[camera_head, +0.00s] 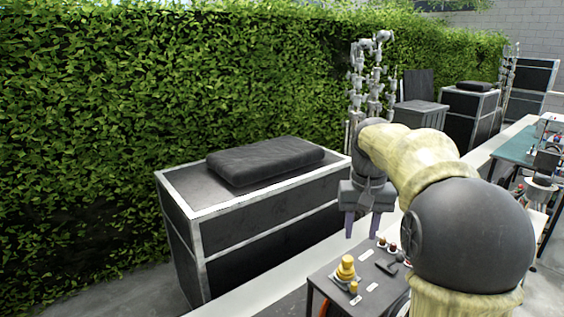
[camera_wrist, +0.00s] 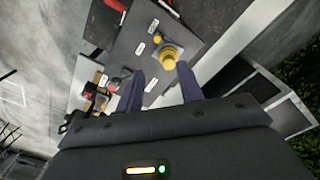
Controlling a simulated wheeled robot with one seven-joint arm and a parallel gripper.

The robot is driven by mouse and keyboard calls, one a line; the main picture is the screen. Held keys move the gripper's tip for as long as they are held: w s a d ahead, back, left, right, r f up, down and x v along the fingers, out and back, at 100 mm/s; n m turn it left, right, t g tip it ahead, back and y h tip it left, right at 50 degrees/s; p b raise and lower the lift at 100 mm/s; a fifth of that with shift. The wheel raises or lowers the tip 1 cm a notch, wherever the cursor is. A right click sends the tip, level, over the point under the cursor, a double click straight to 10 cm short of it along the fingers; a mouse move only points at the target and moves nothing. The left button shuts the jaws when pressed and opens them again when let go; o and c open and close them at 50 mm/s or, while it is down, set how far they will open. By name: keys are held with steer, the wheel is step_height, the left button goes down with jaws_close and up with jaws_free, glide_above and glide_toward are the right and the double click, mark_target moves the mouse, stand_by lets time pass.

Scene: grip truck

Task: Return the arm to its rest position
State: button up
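My arm reaches forward from the lower right of the head view, its pale yellow and dark links filling much of that side. My gripper (camera_head: 362,226) hangs at its end, fingers pointing down, above and behind a small grey table (camera_head: 340,300). The two purple-grey fingers are apart with nothing between them. In the wrist view my gripper (camera_wrist: 161,86) also shows a clear gap between its fingers, with the grey table top (camera_wrist: 127,45) beyond. A yellow stepped object (camera_head: 346,268) stands on that table; it also shows in the wrist view (camera_wrist: 170,55), past the fingertips.
A large black case (camera_head: 255,225) with a dark cushion (camera_head: 265,160) stands left of my gripper. Small knobs (camera_head: 387,245) and a dark tool (camera_head: 388,265) lie on the grey table. A hedge (camera_head: 150,90) lines the back. A green-topped table (camera_head: 518,148) stands right.

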steer(key=s+a+f+n+t, duration=0.1)
steer(key=s+a+f, duration=0.2)
steer(key=s+f, duration=0.5)
steer(key=s+a+f+n+t, duration=0.1)
steer(key=s+a+f, duration=0.2)
steer(key=s+f, duration=0.5)
step_height(320, 180, down, 3)
steer(key=shift+s+f, duration=0.2)
steer(key=shift+a, duration=0.1)
stand_by(0.5)
